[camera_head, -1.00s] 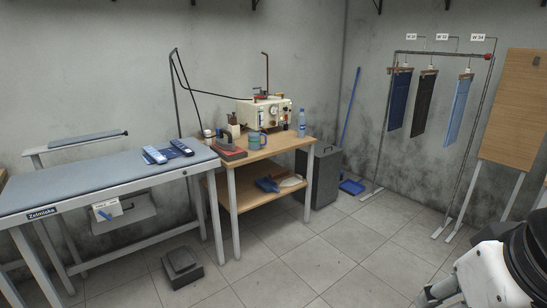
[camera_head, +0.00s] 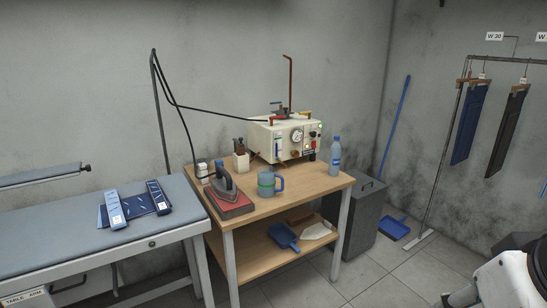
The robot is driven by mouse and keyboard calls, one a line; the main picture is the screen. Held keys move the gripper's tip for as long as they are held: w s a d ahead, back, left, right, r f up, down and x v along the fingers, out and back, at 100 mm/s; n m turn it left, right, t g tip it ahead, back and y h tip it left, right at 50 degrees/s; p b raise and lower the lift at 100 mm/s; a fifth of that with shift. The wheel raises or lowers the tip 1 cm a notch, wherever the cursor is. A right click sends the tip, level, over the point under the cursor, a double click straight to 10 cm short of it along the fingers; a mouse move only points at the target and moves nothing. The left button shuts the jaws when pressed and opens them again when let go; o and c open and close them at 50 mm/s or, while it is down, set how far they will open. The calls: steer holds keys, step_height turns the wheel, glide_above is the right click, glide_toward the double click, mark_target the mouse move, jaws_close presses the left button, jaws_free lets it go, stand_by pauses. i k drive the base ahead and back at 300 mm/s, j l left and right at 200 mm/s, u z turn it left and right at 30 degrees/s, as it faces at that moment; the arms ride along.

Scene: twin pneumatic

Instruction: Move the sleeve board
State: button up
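A narrow grey padded board on an arm (camera_head: 42,176), which looks like the sleeve board, is at the left edge, behind and above the ironing table (camera_head: 60,236). Its left end is cut off by the frame. A white and black part of my own arm shows at the lower right corner, well apart from the board. My gripper's fingers are not visible.
A wooden table (camera_head: 285,199) holds an iron (camera_head: 224,183), a mug (camera_head: 268,184), a bottle (camera_head: 335,157) and a steam unit (camera_head: 286,138). Folded blue items (camera_head: 140,204) lie on the ironing table. A grey bin (camera_head: 367,215) stands right of the wooden table. Tiled floor is open at front right.

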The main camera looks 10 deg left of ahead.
mark_target(50, 173)
steer(key=i+l+u, duration=0.1)
steer(key=i+u, duration=0.35)
steer(key=i+l+u, duration=0.25)
steer(key=i+u, duration=0.2)
steer(key=i+l+u, duration=0.3)
steer(key=u, duration=0.15)
steer(key=i+l+u, duration=0.25)
steer(key=l+u, duration=0.2)
steer(key=l, duration=0.15)
steer(key=i+l+u, duration=0.2)
steer(key=l+u, duration=0.25)
steer(key=i+j, duration=0.4)
steer(key=i+j+u, duration=0.15)
steer(key=i+j, duration=0.2)
steer(key=i, duration=0.3)
